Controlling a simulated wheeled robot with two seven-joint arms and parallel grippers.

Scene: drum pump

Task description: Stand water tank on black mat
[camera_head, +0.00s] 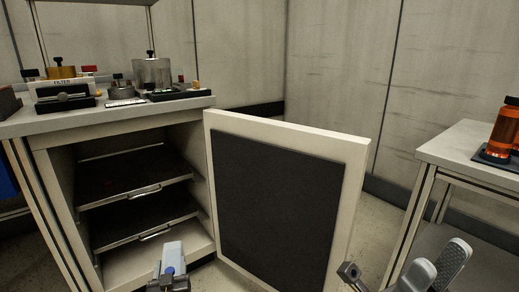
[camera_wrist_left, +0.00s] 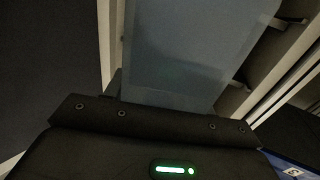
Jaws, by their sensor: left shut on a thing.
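My left gripper (camera_head: 170,281) is low in the head view, in front of the open cabinet. It is shut on a pale blue-grey block (camera_wrist_left: 190,50), which fills much of the left wrist view; I cannot tell for sure whether this is the water tank. The block also shows in the head view (camera_head: 173,254), with a blue part by it. My right gripper (camera_head: 441,257) is at the bottom right, its two grey fingers apart and nothing seen between them. A small black mat (camera_head: 485,155) lies on the right-hand table, under an orange bottle (camera_head: 503,130).
The cabinet door (camera_head: 290,132) stands open, with a large dark panel (camera_head: 277,200). Dark shelves (camera_head: 135,172) with metal handles are inside. The counter (camera_head: 75,122) holds a filter box (camera_head: 62,91), a metal cylinder (camera_head: 152,73) and small parts. The right table (camera_head: 452,150) is partly bare.

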